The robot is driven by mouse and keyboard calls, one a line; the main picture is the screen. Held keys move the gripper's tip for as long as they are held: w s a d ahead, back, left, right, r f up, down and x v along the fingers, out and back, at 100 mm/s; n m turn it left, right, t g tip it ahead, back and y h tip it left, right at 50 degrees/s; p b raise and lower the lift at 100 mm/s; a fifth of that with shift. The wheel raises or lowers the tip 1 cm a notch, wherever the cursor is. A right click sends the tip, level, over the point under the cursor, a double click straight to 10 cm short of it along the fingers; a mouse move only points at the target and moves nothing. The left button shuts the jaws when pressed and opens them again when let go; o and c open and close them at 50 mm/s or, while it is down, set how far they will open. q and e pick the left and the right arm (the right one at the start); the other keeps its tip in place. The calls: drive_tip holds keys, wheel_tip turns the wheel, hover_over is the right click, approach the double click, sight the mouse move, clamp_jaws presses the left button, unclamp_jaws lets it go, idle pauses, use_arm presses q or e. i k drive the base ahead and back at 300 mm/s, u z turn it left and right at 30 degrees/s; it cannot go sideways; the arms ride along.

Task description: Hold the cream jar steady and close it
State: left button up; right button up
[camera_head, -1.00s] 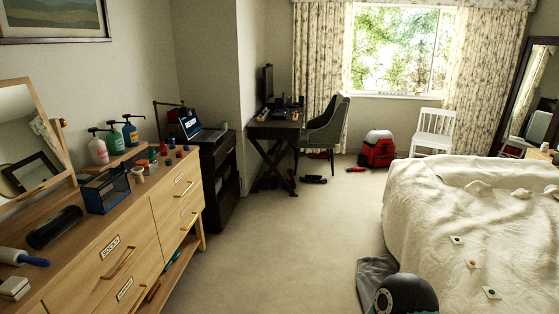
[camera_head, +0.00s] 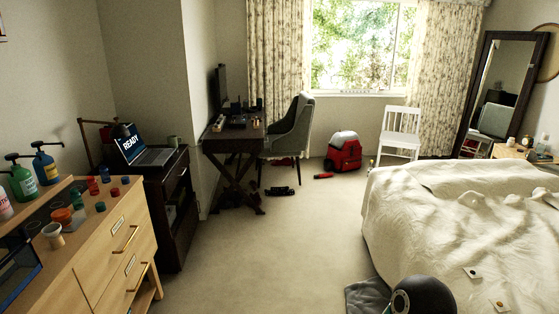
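I cannot tell for sure which thing is the cream jar. A small whitish cup or jar (camera_head: 53,235) stands on the wooden dresser at the left, close to an orange round piece (camera_head: 61,216). Small jars and bottles also stand on a wooden nightstand at the far right, among them a pale bottle (camera_head: 541,143); they are too small to tell apart. Neither of my grippers can be made out in the view.
The dresser (camera_head: 119,228) lines the left, with pump bottles (camera_head: 22,182) and small coloured containers on top. A dark cabinet with a laptop (camera_head: 141,148) stands beyond it. The bed (camera_head: 450,215) fills the right. Carpet between is clear. A dark rounded shape (camera_head: 425,296) is at the bottom.

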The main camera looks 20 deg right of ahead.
sight(511, 142)
drive_tip(key=z, duration=0.15)
drive_tip(key=i, duration=1.35)
drive_tip(key=z, duration=0.25)
drive_tip(key=i, duration=1.3)
drive_tip(key=z, duration=0.3)
drive_tip(key=i, duration=1.35)
drive_tip(key=z, duration=0.35)
drive_tip(key=i, duration=1.4)
drive_tip(key=z, duration=0.5)
drive_tip(key=i, duration=1.6)
drive_tip(key=z, duration=0.65)
drive_tip(key=i, duration=1.4)
drive_tip(key=z, duration=0.85)
drive_tip(key=i, duration=1.5)
drive_tip(key=z, duration=0.35)
